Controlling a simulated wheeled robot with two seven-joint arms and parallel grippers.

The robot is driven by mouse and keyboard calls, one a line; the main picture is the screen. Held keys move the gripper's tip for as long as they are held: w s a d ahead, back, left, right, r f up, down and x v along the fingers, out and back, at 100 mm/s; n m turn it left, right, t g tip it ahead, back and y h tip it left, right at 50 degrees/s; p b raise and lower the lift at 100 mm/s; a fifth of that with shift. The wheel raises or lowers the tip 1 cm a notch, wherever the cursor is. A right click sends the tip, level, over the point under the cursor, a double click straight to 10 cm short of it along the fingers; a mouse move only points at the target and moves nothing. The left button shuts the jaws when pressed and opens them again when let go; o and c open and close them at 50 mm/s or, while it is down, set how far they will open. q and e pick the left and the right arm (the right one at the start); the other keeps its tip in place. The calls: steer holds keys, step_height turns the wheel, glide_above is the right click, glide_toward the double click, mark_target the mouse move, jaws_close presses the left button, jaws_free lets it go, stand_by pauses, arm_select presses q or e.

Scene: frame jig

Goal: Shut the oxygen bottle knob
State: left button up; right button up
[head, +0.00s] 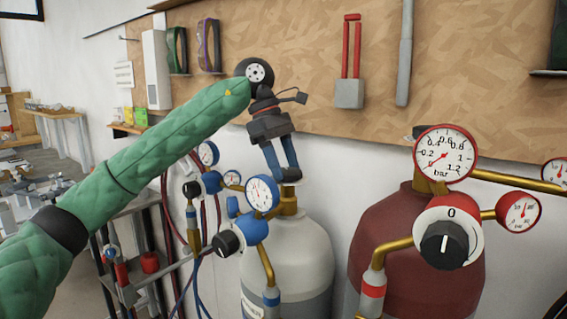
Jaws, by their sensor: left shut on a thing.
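The oxygen bottle (288,255) is the pale grey cylinder with the blue regulator, standing against the wall. A brass valve (288,203) rises from its top, with a small dark grey knob (291,178) above it. My left gripper (285,172) reaches down from above, at the end of a green-sleeved arm from the left. Its two blue fingers are shut on the knob, which they partly hide. The knob's turned position cannot be told. My right gripper is not in view.
A dark red bottle (410,245) with red-rimmed gauges and a round dial (447,237) marked 0 stands close on the right. Blue-rimmed gauges (262,193) sit just left of the valve. A tool board (300,65) lies behind; a metal cart (140,210) stands left.

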arm_select(q)
steer(key=shift+w+m+g, duration=0.1)
steer(key=shift+m+g, duration=0.2)
steer(key=shift+m, duration=0.6)
steer(key=shift+d+r+m+y+p, duration=0.15)
steer(key=shift+m+y+p, duration=0.3)
steer(key=shift+m, duration=0.55)
steer(key=m+g+y+p, duration=0.1)
steer(key=m+p, duration=0.1)
steer(key=shift+w+r+m, duration=0.1)
steer(key=shift+m, duration=0.3)
steer(key=m+y+p, duration=0.1)
steer(key=m+p, duration=0.2)
steer(key=shift+d+m+g, duration=0.15)
steer(key=shift+m+g, duration=0.15)
steer(key=shift+f+y, duration=0.25)
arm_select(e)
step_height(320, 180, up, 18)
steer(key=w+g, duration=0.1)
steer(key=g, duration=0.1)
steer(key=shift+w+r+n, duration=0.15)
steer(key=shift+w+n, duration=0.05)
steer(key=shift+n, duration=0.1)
arm_select(q)
steer(key=o, duration=1)
steer(key=shift+w, duration=0.1)
